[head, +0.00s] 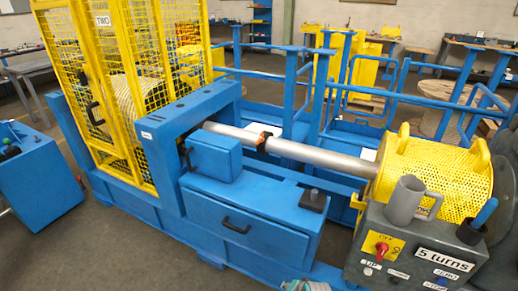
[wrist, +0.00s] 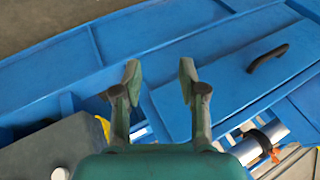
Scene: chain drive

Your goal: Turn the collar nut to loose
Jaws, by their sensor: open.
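A dark collar with orange parts (head: 264,141) sits around the silver shaft (head: 315,155) in the head view. It is probably the collar nut, but its marks are too small to read. The collar also shows at the lower right of the wrist view (wrist: 262,143), around the shaft (wrist: 247,150). My gripper (wrist: 159,72) is open and empty, its two fingers apart above the blue frame. It is apart from the collar, which lies to its right and below in the wrist view. Only a bit of my arm shows at the head view's bottom edge.
A grey control box (head: 380,219) with a red knob (head: 382,248), a mug (head: 406,200) and a "5 turns" label stands at right. A yellow mesh guard (head: 436,172) covers the shaft's right end. A blue drawer (head: 240,222) and yellow cage (head: 110,100) are left.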

